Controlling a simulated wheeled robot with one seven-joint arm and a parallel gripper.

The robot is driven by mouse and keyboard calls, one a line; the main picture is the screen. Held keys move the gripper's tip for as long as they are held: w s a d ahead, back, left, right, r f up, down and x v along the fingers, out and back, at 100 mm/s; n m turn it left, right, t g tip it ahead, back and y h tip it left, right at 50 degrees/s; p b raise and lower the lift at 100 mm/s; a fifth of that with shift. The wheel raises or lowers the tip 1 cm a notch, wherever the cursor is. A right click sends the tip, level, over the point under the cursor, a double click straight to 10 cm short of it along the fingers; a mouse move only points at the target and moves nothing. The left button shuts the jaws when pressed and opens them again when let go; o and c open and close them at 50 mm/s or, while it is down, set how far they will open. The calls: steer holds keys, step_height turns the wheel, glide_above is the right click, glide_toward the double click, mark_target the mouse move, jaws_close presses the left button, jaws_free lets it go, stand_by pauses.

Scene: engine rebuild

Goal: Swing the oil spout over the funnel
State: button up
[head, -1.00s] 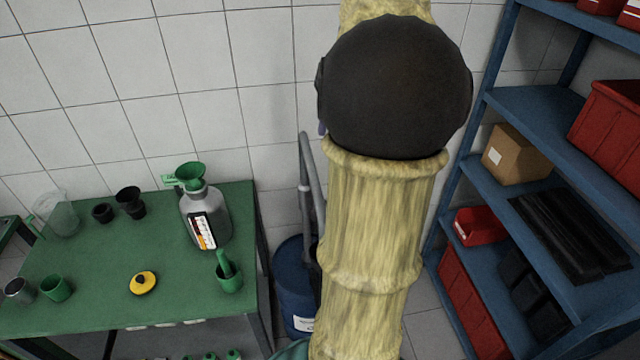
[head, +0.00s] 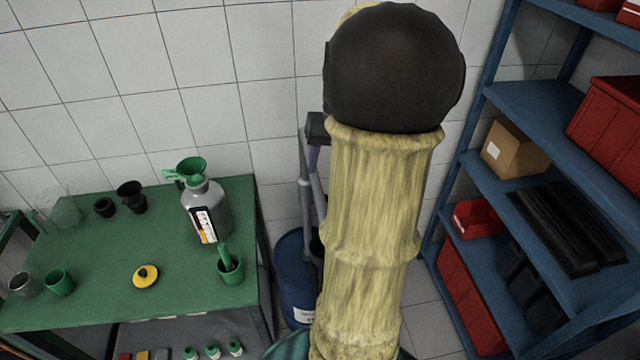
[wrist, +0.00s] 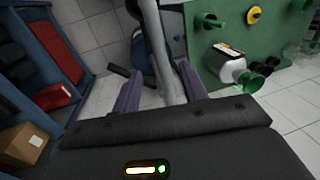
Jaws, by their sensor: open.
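The oil spout (head: 304,190) is a grey upright pipe on a blue drum (head: 292,283), beside the green table. My arm hides part of it in the head view. In the wrist view the grey pipe (wrist: 160,50) runs down between the two purple fingers of my gripper (wrist: 160,88). The fingers are open, one on each side of it, and I see no clear grip. The green funnel (head: 191,167) sits in the mouth of a grey bottle (head: 206,205) on the table, left of the pipe. The funnel also shows in the wrist view (wrist: 252,82).
The green table (head: 100,255) also holds a yellow-and-black round part (head: 146,276), cups and a clear jug. A blue shelf (head: 515,100) with red bins and a cardboard box (head: 515,151) stands on the right. A tiled wall is close behind the drum.

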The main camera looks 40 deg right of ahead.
steer(key=f, duration=0.2)
steer(key=f+p, duration=0.1)
steer(key=f, duration=0.1)
steer(key=a+f, duration=0.1)
steer(key=f, duration=0.1)
steer(key=shift+w+f, duration=0.2)
steer(key=shift+f, duration=0.05)
steer(key=shift+w+a+f, duration=0.1)
steer(key=shift+a+f, duration=0.05)
steer(key=shift+f, duration=0.25)
jaws_close()
